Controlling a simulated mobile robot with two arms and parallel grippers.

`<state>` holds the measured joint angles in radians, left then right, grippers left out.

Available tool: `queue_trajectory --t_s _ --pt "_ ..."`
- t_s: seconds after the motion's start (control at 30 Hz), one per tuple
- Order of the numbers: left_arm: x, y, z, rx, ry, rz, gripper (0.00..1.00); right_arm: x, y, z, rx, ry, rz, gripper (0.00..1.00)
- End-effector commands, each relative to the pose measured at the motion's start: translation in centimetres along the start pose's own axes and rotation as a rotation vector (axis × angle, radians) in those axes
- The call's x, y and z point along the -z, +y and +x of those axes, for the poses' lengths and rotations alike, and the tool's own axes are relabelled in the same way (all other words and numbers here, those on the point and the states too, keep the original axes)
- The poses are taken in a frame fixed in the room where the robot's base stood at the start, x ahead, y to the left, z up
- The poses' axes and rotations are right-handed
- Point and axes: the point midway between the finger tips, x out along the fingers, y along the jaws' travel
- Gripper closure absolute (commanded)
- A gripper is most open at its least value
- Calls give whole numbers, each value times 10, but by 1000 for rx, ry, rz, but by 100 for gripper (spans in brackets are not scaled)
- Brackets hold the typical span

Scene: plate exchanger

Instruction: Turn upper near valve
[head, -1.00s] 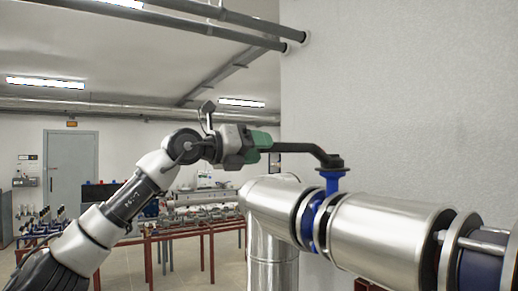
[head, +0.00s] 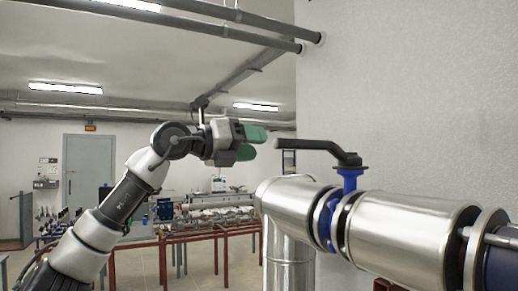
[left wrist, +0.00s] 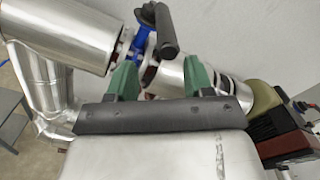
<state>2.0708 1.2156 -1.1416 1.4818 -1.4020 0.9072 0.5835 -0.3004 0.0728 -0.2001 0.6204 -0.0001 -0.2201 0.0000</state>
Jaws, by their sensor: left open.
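The valve has a black lever handle (head: 312,146) on a blue stem (head: 348,181), above the insulated silver pipe. The lever points left in the head view, roughly along the pipe. My left gripper (head: 260,143) has green fingers, which are apart and empty. It is just left of the lever's free end, with a small gap between. In the left wrist view the black lever (left wrist: 164,30) shows beyond the open green fingers (left wrist: 161,74), its blue stem (left wrist: 142,45) beside it. My right gripper is in neither view.
The silver pipe (head: 405,228) runs below the lever, with a vertical section (head: 287,250) at its left end. A white wall (head: 420,90) stands close behind. A red-framed bench (head: 215,228) with equipment is farther back.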

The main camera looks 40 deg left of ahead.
Motion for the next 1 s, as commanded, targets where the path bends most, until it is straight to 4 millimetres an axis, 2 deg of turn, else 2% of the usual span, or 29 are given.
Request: queue_trajectory --t_s 1.0 --pt "3 -3 -68 0 0 0 48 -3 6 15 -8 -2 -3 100"
